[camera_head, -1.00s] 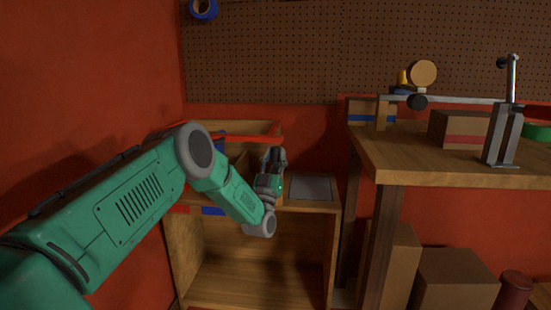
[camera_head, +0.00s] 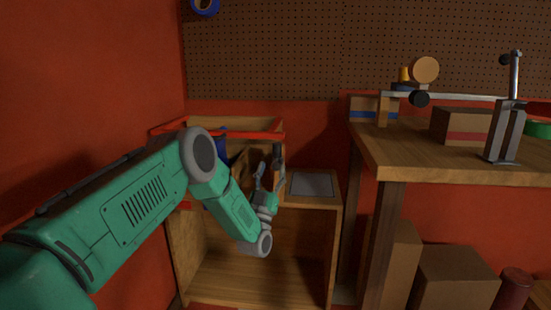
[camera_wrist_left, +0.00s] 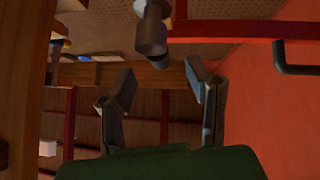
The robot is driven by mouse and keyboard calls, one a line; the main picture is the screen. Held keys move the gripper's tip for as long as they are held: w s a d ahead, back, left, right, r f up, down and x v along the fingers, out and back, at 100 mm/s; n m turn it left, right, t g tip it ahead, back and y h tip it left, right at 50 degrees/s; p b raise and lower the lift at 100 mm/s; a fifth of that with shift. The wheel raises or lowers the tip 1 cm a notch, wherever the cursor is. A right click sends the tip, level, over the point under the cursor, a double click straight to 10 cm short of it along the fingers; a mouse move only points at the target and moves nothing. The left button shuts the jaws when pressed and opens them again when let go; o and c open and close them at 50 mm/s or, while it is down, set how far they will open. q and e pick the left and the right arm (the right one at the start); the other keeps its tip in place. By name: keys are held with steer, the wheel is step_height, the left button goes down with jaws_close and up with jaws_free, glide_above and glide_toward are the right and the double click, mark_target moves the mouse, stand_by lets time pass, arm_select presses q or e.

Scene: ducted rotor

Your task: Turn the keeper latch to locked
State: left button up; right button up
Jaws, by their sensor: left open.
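My left gripper (camera_head: 268,170) is open in front of the right end of a wooden unit with a red frame (camera_head: 225,136). In the left wrist view its two fingers (camera_wrist_left: 160,82) stand apart with nothing between them. A grey cylindrical fitting (camera_wrist_left: 152,35) hangs by a red bar just beyond and above the fingers, apart from them. It may be the keeper latch, but I cannot tell for sure, nor which way it is turned. In the head view the gripper and the dim light hide that area. My right gripper is not in view.
A grey panel (camera_head: 312,184) lies on the unit's top, right of the gripper. A wooden table (camera_head: 440,160) with a metal stand (camera_head: 505,130) is at the right. A black handle (camera_wrist_left: 292,62) shows in the wrist view. The lower shelf space is empty.

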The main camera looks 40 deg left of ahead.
arm_select(q)
steer(key=v, duration=0.6)
steer(key=shift+f, duration=0.2)
steer(key=shift+s, duration=0.1)
